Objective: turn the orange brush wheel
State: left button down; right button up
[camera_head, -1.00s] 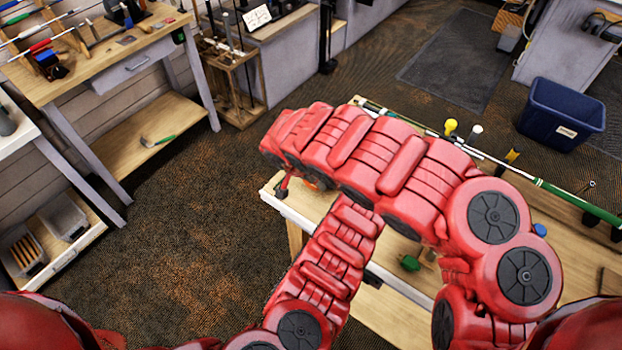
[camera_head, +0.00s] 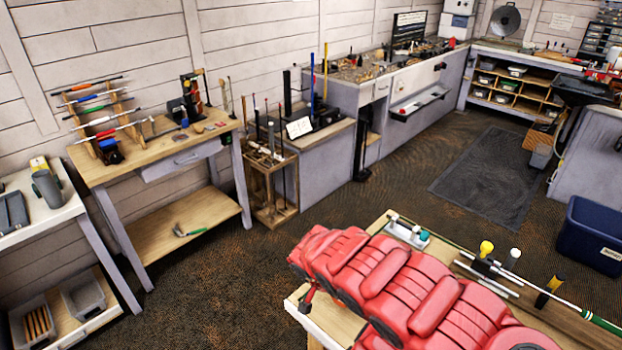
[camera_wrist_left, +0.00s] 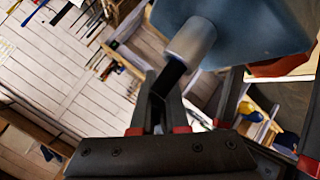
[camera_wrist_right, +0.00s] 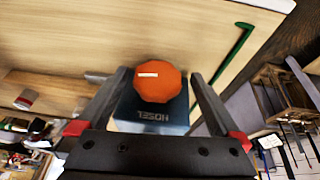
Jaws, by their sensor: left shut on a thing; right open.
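The orange brush wheel (camera_wrist_right: 158,82) is a faceted knob with a white stripe. It shows in the right wrist view on a dark blue box (camera_wrist_right: 150,115) lettered "HOSEL". My right gripper (camera_wrist_right: 158,75) is open, with one finger on each side of the wheel; I cannot tell whether they touch it. In the left wrist view my left gripper (camera_wrist_left: 162,88) is shut on a dark stem below a grey cylinder (camera_wrist_left: 190,43), which joins a blue body (camera_wrist_left: 240,30). In the head view a red arm of mine hides the wheel, and neither gripper shows clearly.
The wooden bench (camera_head: 372,228) under my arm carries a green-gripped club (camera_head: 560,305), a yellow-topped tool (camera_head: 486,248) and a white holder (camera_head: 407,232). A blue bin (camera_head: 595,240) stands right of it. The floor to the left is clear.

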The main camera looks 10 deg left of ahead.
jog(key=shift+a+f+h, duration=0.1)
jog(key=shift+a+h, duration=0.1)
jog(key=shift+h, duration=0.1)
jog(key=shift+d+g, duration=0.25)
jog(key=shift+g, duration=0.05)
jog(key=v, duration=1.2)
jog(key=w+a+r+n+t+y, duration=0.2)
jog(key=w+a+r+t+y, duration=0.15)
jog(key=w+a+r, duration=0.55)
jog(key=w+d+r+t+y, duration=0.1)
jog(key=w+r+t+y, duration=0.2)
jog(key=w+r, duration=0.6)
notch_tip(320, 180, up, 3)
jog(key=shift+w+d+r+n+y, duration=0.1)
jog(key=shift+w+d+n+y, duration=0.1)
jog(key=shift+d+n+y, duration=0.3)
jog(key=shift+a, duration=0.1)
